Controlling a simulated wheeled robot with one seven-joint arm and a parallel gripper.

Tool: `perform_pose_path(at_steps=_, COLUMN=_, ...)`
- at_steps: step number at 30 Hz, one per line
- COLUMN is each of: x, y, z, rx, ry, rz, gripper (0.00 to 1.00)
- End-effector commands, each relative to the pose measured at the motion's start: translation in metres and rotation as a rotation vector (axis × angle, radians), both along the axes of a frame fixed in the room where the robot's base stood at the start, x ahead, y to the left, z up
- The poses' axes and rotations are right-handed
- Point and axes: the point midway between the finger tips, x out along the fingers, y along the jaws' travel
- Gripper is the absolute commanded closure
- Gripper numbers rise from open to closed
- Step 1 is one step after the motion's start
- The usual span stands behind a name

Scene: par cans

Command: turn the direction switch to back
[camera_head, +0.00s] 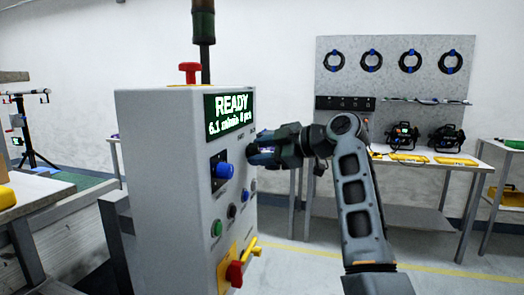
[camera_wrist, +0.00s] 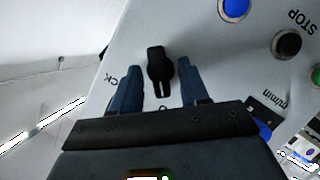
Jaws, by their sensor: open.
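The direction switch (camera_wrist: 160,68) is a black knob with a raised bar on the grey panel of a control cabinet (camera_head: 160,175). In the wrist view its bar runs nearly up and down, with a pale line at the lower end. My gripper (camera_head: 256,155) is at the panel's right side in the head view. In the wrist view my gripper (camera_wrist: 159,82) is open, with one blue finger on each side of the knob and visible gaps between. A label ending in "CK" shows beside the left finger; another label is mostly hidden below the knob.
The panel also has a blue button (camera_wrist: 235,8), a black button (camera_wrist: 287,44), a green button (camera_wrist: 316,76) and a blue knob (camera_head: 224,170). Below are a red knob (camera_head: 234,273) and yellow lever. A green display (camera_head: 229,113) reads READY. A workbench (camera_head: 425,158) stands behind.

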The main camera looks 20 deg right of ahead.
Motion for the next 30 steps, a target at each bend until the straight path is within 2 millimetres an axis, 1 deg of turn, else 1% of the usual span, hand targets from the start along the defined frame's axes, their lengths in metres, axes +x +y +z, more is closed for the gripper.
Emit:
perform_pose_path(at_steps=5, x=0.0000, y=-0.0002, z=-0.0001, rx=0.000, ry=0.000, rz=0.000, gripper=0.55)
perform_pose_path(at_steps=19, x=-0.0003, y=-0.0002, z=-0.0005, rx=-0.001, ry=0.001, rz=0.000, gripper=1.00)
perform_pose_path(at_steps=30, x=0.0000, y=-0.0005, z=0.0006, rx=0.022, ry=0.034, rz=0.001, gripper=1.00)
